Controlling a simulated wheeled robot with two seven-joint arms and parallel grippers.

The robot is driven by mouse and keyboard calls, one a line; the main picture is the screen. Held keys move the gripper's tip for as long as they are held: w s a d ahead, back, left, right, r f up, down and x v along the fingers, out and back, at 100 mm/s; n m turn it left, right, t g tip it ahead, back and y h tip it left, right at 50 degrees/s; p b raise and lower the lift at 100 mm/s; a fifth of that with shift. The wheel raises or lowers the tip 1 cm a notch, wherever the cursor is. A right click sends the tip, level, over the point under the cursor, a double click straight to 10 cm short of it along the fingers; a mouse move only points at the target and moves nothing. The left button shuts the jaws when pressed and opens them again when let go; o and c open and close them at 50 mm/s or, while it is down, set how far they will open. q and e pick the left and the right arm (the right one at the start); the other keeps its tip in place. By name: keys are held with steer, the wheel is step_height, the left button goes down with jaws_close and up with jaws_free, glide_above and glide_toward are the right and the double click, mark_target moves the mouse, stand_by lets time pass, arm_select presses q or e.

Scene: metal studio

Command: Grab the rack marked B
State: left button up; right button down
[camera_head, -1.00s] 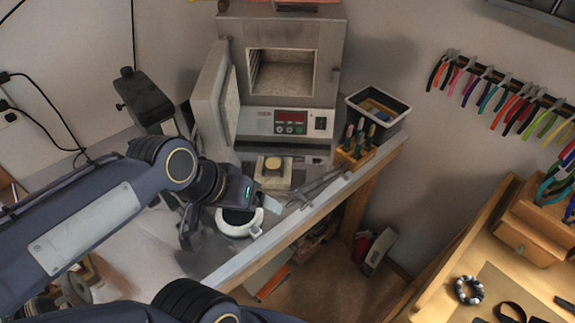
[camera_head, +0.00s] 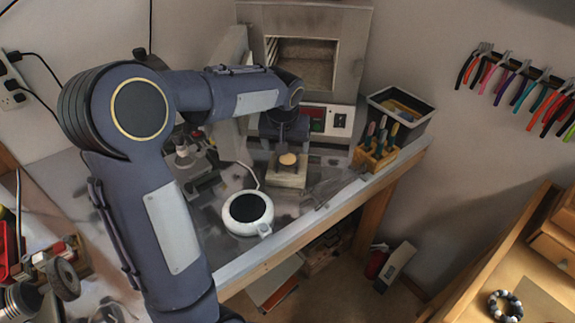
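No letter B can be read on anything in view. A small wooden rack (camera_head: 373,159) holding several tools with coloured handles stands at the right edge of the workbench, in front of a black bin. My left arm rises from the lower left and bends across to the right. My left gripper (camera_head: 284,132) points down in front of the kiln, to the left of the wooden rack and apart from it. Its fingers are too dark and small to tell open from shut. My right gripper is not in view.
The kiln (camera_head: 320,22) stands open at the back. A light block with a round yellow top (camera_head: 289,172) sits below my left gripper. A white round device (camera_head: 247,213) is near the bench's front edge. A black bin (camera_head: 409,122) stands behind the rack. Pliers (camera_head: 515,83) hang on the wall.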

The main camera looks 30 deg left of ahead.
mark_target(288, 160)
arm_select(q)
steer(key=p+x, duration=0.1)
steer(key=x, duration=0.6)
steer(key=shift+w+p, duration=0.15)
steer(key=shift+p, duration=0.2)
steer(key=shift+c, duration=0.4)
steer(key=c, duration=1)
